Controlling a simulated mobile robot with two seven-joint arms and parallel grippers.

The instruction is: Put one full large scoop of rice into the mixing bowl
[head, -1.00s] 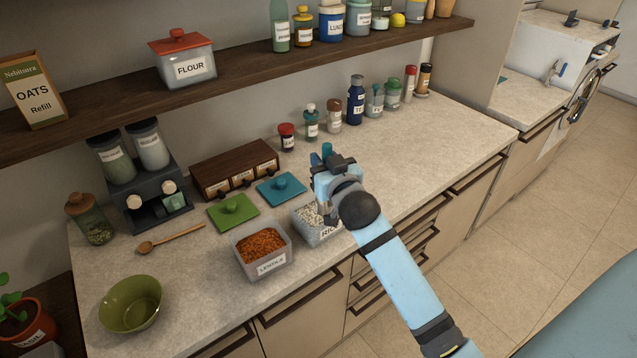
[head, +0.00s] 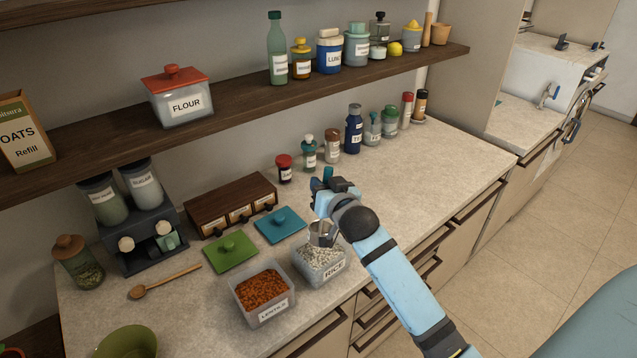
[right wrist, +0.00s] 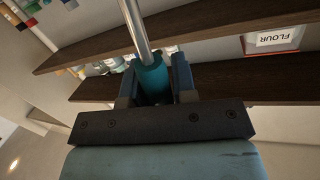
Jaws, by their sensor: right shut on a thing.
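My right gripper (head: 328,190) is shut on the teal handle of a metal scoop, above the rice container. The scoop's metal cup (head: 321,234) hangs below the gripper, over the rice. The right wrist view shows the teal handle (right wrist: 152,78) between the fingers and the metal shaft leading away. I cannot tell how much rice is in the cup. The clear rice container (head: 334,271), labelled RICE, is open and holds white rice. The green mixing bowl (head: 128,343) is at the bottom left, cut off by the picture edge. My left gripper is not in view.
An open lentils container (head: 266,308) stands left of the rice. Green (head: 231,252) and teal (head: 281,225) lids lie behind them. A wooden spoon (head: 164,281) lies toward the bowl. A shelf (head: 237,92) runs above the counter. The counter's right side is clear.

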